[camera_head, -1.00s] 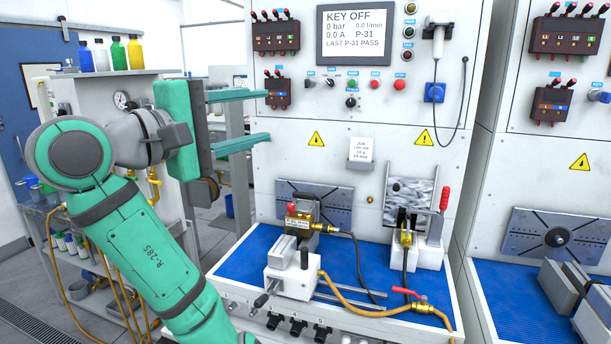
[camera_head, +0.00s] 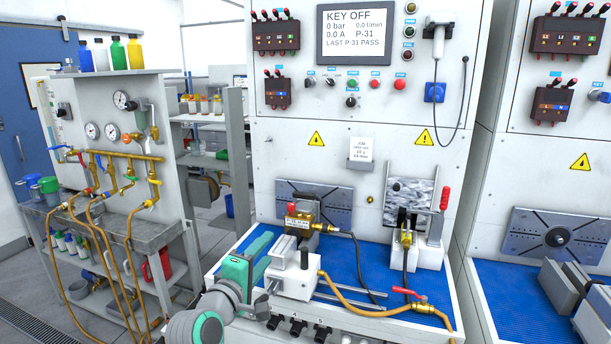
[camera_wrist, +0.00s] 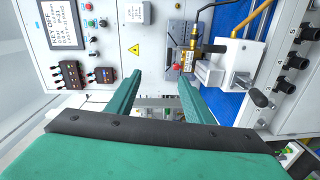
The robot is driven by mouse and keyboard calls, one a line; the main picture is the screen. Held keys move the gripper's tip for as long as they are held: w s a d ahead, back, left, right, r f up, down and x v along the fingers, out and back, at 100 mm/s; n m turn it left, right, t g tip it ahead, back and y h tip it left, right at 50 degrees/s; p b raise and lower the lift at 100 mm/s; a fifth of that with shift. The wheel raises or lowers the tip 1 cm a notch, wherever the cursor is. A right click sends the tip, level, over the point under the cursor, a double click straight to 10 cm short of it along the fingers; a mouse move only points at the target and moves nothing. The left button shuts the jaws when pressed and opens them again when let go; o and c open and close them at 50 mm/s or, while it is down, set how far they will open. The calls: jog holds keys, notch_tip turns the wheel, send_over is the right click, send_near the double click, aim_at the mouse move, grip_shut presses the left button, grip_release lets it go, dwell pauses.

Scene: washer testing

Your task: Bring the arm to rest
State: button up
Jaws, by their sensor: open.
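My gripper (camera_head: 267,250) is low at the left front of the blue-matted bench tray (camera_head: 232,262), beside the white clamp block (camera_head: 293,278). In the head view I cannot tell whether it touches the block. In the wrist view its two green fingers (camera_wrist: 159,78) are apart with nothing between them. Most of my arm is below the picture; only a grey and green joint shows at the bottom.
A brass valve (camera_head: 303,221) with a black cable sits behind the clamp block. A hose with a red-handled valve (camera_head: 408,292) lies at the tray front. A gauge stand (camera_head: 150,90) is left; the floor between shows clear.

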jog(key=s+d+f+m+y, duration=0.15)
jog(key=s+f, duration=0.25)
jog(key=f, duration=0.6)
jog(key=s+f+n+y, duration=0.1)
jog(key=s+f+y, duration=0.15)
jog(key=f, duration=0.85)
jog(key=s+d+f+m+g+y, duration=0.1)
jog(key=s+d+f+m, duration=0.15)
jog(key=s+f, duration=1.05)
jog(key=s+d+f+m+y, duration=0.1)
jog(key=s+m, duration=0.1)
jog(key=s, duration=0.6)
jog(key=s+d+f+m, duration=0.1)
jog(key=s+f+m, duration=0.15)
jog(key=s, duration=0.65)
jog(key=s+d+r+m, duration=0.2)
jog(key=s, duration=0.5)
jog(key=s+d+r+m, duration=0.2)
jog(key=s+r+m, duration=0.1)
jog(key=s, duration=0.5)
jog(key=shift+s+r+m+h, duration=0.15)
jog(key=shift+s+m+h, duration=0.15)
jog(key=shift+m, duration=0.05)
